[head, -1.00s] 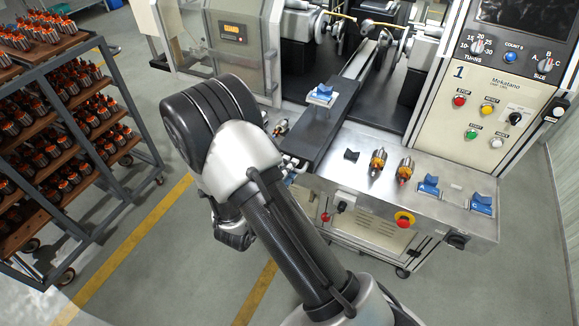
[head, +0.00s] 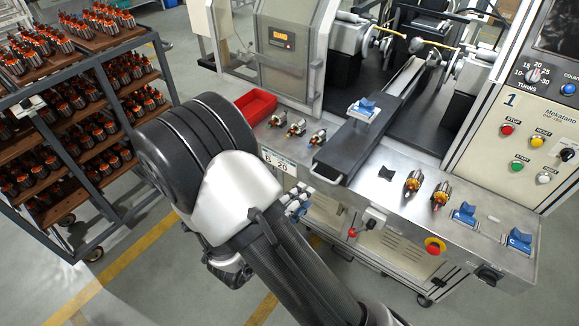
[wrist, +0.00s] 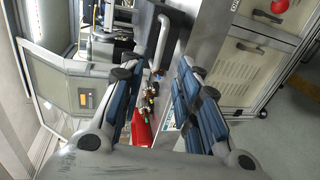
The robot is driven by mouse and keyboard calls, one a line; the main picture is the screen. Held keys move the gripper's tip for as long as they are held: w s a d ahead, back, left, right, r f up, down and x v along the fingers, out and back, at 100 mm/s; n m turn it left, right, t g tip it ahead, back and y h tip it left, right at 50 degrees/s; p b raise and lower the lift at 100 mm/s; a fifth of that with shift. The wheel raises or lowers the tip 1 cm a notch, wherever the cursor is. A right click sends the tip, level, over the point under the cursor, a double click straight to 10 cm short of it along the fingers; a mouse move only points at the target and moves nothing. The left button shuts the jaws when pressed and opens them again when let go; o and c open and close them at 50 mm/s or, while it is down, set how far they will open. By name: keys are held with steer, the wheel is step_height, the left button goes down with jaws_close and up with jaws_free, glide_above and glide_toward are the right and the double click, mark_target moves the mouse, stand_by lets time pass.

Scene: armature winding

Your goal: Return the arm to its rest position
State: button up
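My arm (head: 235,190) is folded in front of the winding machine in the head view, its dark elbow high at the left. My gripper (wrist: 160,78) shows in the wrist view with its two blue-padded fingers well apart and nothing between them. In the head view only a small part of the gripper (head: 297,202) shows past the arm, beside the bench's front edge. The rest of it is hidden behind the arm.
The steel bench (head: 400,215) carries armatures (head: 413,183), blue holders (head: 465,213), a red bin (head: 256,105) and a dark slide (head: 350,150) with a blue-topped fixture (head: 364,109). A rack (head: 80,155) of armatures stands left. Floor between rack and bench is open.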

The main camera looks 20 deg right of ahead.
steer(key=w+a+r+m+y+b, duration=0.3)
steer(key=w+a+m+y, duration=0.1)
steer(key=w+a+y, duration=0.35)
steer(key=s+a+r+y+b, duration=0.3)
steer(key=s+a+r+y, duration=0.1)
steer(key=s+r+y, duration=0.3)
steer(key=s+d+m+g+h+b, duration=0.1)
steer(key=s+d, duration=0.3)
steer(key=s, duration=0.6)
steer(key=s+d+m+g+h+b, duration=0.1)
steer(key=s+d, duration=0.4)
steer(key=s, duration=0.6)
steer(key=m+g, duration=0.1)
steer(key=g, duration=0.1)
steer(key=shift+r+m+g+b, duration=0.3)
steer(key=shift+r+g+b, duration=0.05)
steer(key=shift+g, duration=0.05)
steer(key=shift+d, duration=0.1)
